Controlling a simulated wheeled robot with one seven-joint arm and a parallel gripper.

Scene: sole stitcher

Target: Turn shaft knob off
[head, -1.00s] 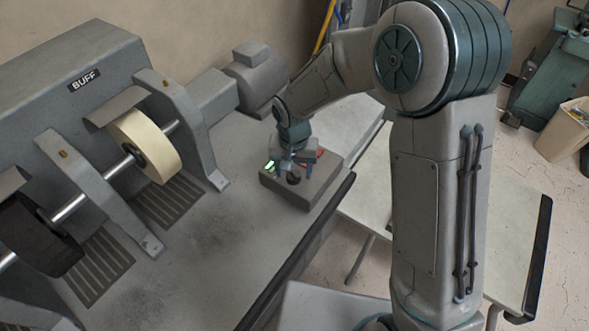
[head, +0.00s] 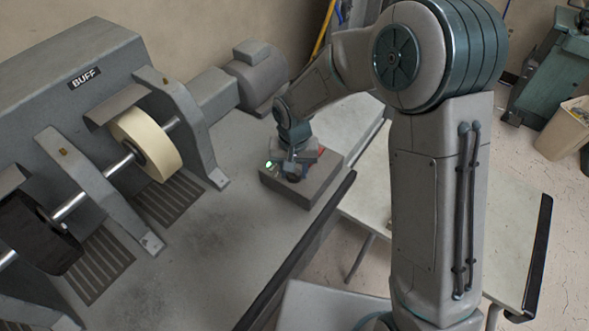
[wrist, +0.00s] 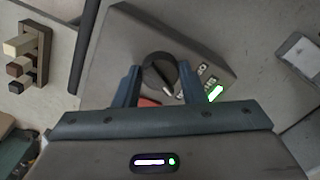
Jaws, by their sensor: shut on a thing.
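The shaft knob (wrist: 158,70) is a round black knob with a pale pointer line, on a grey control box (wrist: 118,48). The pointer slants down and to the right in the wrist view. My gripper (wrist: 160,72) has one finger on each side of the knob and is shut on it. In the head view my gripper (head: 292,172) is down at the control box (head: 312,192) and mostly hides the knob. A green light (wrist: 215,92) glows on the box, next to small printed marks. A red part (wrist: 149,102) shows partly behind my gripper.
The buffing machine (head: 75,75) with a cream wheel (head: 146,146) and a dark wheel (head: 38,235) stands at left. A motor (head: 255,78) is behind the box. The bench (head: 225,235) in front is clear. A pale table (head: 375,190) stands at right.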

